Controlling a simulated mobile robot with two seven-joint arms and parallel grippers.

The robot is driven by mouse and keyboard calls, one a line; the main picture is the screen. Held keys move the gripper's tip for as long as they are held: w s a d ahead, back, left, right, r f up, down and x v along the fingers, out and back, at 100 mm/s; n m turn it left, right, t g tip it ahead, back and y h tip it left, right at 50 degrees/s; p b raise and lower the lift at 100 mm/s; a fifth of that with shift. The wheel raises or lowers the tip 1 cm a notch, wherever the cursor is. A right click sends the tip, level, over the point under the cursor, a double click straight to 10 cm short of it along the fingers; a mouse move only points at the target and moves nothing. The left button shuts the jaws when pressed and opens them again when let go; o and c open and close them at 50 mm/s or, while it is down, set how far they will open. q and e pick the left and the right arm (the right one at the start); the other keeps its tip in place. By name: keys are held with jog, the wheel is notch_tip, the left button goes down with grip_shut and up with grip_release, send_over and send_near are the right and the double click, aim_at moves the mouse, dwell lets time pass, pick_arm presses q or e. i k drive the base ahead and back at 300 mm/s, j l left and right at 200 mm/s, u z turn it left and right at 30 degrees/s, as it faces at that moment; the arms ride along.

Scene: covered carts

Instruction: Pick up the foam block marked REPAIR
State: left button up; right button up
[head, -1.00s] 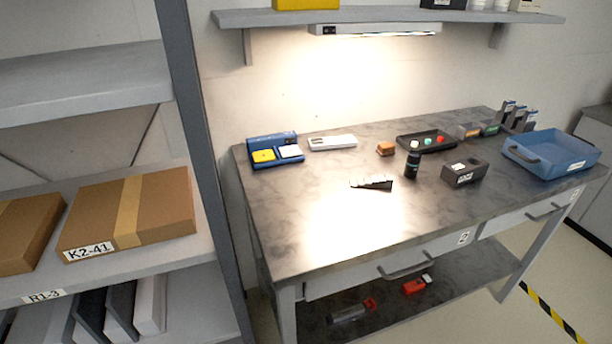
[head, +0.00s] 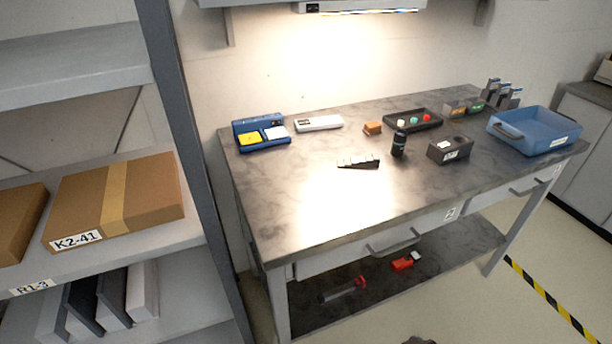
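No marking that reads REPAIR can be made out in the head view. A dark grey box-like block (head: 450,150) with a white label on its front stands on the right half of the workbench (head: 330,210); its lettering is too small to read. Neither gripper is clearly in view. A small dark shape at the bottom edge is too cut off to identify.
On the bench are a blue case (head: 262,134), a white device (head: 319,123), a black bottle (head: 399,143), a dark tray (head: 413,119) and a blue bin (head: 535,133). A shelf rack (head: 180,120) with cardboard boxes stands at left. Floor shows at right.

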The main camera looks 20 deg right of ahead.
aim_at(444, 150)
jog(key=z, duration=1.45)
jog(key=u, duration=0.9)
jog(key=l+u, duration=0.2)
jog(key=u, duration=0.15)
jog(key=l+u, duration=0.15)
jog(key=u, duration=0.2)
jog(key=l+u, duration=0.2)
jog(key=u, duration=0.15)
jog(key=k+l+u, duration=0.1)
jog(key=l+u, duration=0.25)
jog(key=k+l+u, duration=0.1)
jog(key=l+u, duration=0.2)
jog(key=k+l+u, duration=0.2)
jog(key=l, duration=0.25)
jog(key=k+l+u, duration=0.25)
jog(key=l, duration=0.15)
jog(key=k+l+u, duration=0.2)
jog(key=k+l, duration=0.3)
jog(key=l, duration=0.15)
